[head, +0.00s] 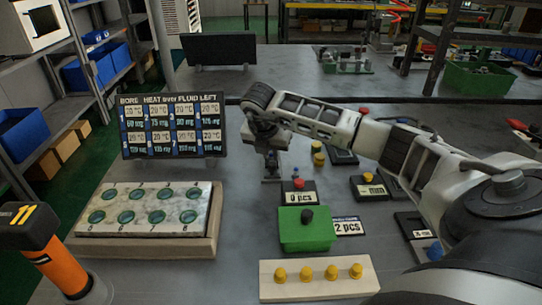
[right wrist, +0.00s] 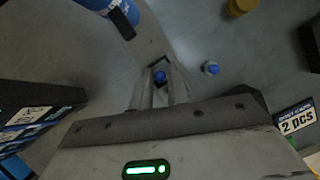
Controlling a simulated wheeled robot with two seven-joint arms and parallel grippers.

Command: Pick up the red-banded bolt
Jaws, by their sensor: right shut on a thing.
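My right gripper (head: 271,171) points down just above the grey table, right of the valve block. In the right wrist view its fingers (right wrist: 160,92) are shut on a small blue-topped part (right wrist: 160,76). Its lower portion is hidden by the fingers, and no red band shows on it. A similar loose blue-topped piece (right wrist: 210,68) stands on the table beside the gripper. I cannot make out a red-banded bolt for sure in either view. My left gripper is not in view.
The pale valve block (head: 151,205) with several green discs lies left. The black reading board (head: 173,126) stands behind it. An orange-black device (head: 62,262) stands front left.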

